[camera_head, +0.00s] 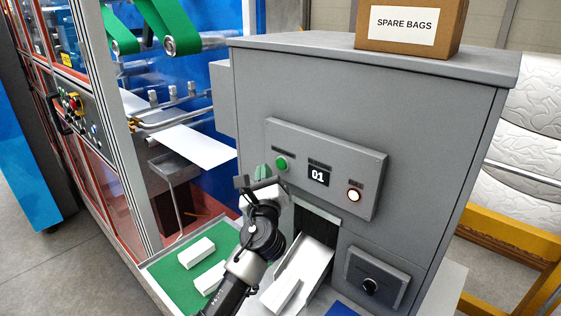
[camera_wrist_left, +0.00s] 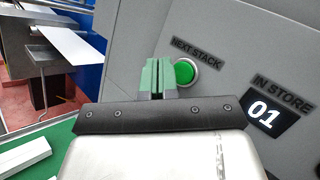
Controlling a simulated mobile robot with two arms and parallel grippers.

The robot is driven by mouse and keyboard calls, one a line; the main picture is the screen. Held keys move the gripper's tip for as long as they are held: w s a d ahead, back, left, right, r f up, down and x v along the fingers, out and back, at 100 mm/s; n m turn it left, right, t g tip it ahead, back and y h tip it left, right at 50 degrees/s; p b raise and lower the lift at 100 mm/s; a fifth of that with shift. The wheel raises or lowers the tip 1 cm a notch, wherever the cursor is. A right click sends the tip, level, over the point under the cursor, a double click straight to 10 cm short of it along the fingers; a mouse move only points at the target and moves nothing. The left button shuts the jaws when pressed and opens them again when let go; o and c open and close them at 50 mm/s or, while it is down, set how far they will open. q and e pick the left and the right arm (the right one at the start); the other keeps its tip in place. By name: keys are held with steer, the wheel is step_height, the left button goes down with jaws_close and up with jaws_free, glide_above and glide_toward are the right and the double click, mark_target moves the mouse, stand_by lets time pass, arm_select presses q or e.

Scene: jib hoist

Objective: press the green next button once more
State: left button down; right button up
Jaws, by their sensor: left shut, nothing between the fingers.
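The green button (camera_head: 281,163) sits at the left end of a grey panel (camera_head: 338,153) on the grey cabinet. In the left wrist view the button (camera_wrist_left: 185,72) is under the label "NEXT STACK". The display (camera_head: 319,175) on the panel reads 01; it also shows in the left wrist view (camera_wrist_left: 264,113). My left gripper (camera_head: 262,171) is shut and empty, its green fingertips just left of the button. In the left wrist view the fingertips (camera_wrist_left: 158,76) are beside the button; I cannot tell whether they touch it. My right gripper is out of view.
A lit button (camera_head: 354,195) is right of the display. White blocks (camera_head: 196,253) lie on a green tray (camera_head: 172,277). A "SPARE BAGS" box (camera_head: 408,27) stands on top.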

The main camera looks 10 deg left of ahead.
arm_select(q)
steer(key=s+a, duration=0.1)
steer(key=s+p, duration=0.1)
steer(key=shift+s+a, duration=0.4)
stand_by(0.3)
